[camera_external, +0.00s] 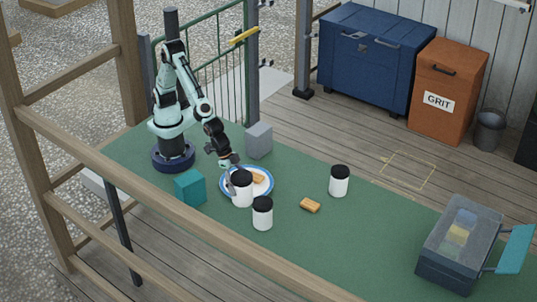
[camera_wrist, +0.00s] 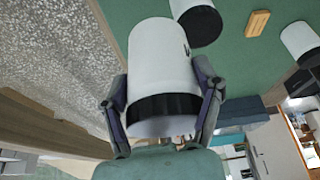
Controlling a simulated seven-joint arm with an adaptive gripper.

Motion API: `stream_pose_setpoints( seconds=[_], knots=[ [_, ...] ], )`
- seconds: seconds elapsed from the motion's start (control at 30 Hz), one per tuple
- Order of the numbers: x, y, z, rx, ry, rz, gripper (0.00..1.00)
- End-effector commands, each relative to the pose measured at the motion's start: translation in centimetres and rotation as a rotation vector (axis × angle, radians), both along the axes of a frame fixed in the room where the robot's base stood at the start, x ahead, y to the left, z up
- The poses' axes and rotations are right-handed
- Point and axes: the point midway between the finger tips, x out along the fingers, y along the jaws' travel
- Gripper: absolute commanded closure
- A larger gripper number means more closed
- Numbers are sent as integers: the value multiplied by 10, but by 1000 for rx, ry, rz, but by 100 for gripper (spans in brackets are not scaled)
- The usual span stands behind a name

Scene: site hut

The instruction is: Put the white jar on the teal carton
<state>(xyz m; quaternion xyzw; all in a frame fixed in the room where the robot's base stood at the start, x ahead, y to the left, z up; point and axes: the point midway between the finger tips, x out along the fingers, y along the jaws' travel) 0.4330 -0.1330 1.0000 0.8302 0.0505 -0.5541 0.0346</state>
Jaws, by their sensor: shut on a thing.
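A white jar with a black lid (camera_external: 242,191) is held in my gripper (camera_external: 233,171), in front of or over the plate in the outside view. In the wrist view the jar (camera_wrist: 160,60) fills the middle, with my gripper's fingers (camera_wrist: 164,100) shut on its two sides near the black lid. The jar's base is not clearly visible, so I cannot tell its height. The teal carton (camera_external: 190,189) stands on the green table to the left of the jar, its top bare. Two similar white jars stand apart: one close in front (camera_external: 262,214), one to the right (camera_external: 339,182).
A blue-rimmed plate (camera_external: 266,190) with an orange-brown block (camera_external: 259,178) lies behind the held jar. Another such block (camera_external: 310,205) lies on the green table (camera_external: 370,237). A grey box (camera_external: 258,140) stands behind. A toolbox (camera_external: 455,265) is at the right end.

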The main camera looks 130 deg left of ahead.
Motion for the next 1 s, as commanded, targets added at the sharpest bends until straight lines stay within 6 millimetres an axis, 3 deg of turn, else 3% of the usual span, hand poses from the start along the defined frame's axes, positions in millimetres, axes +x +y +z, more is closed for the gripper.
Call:
stream_pose_setpoints(
  seconds=[0.2, 0.4, 0.5, 0.67, 1.0],
  knots=[
    [-88, -22, 21, 1, -3, 534, 75],
    [-166, -19, 42, 1, -1, 1067, 75],
    [-192, -15, 50, 0, -1, 1252, 75],
    [-214, -11, 55, 3, -1, 1412, 75],
    [-219, -9, 11, 7, -3, 1450, 75]
  ],
)
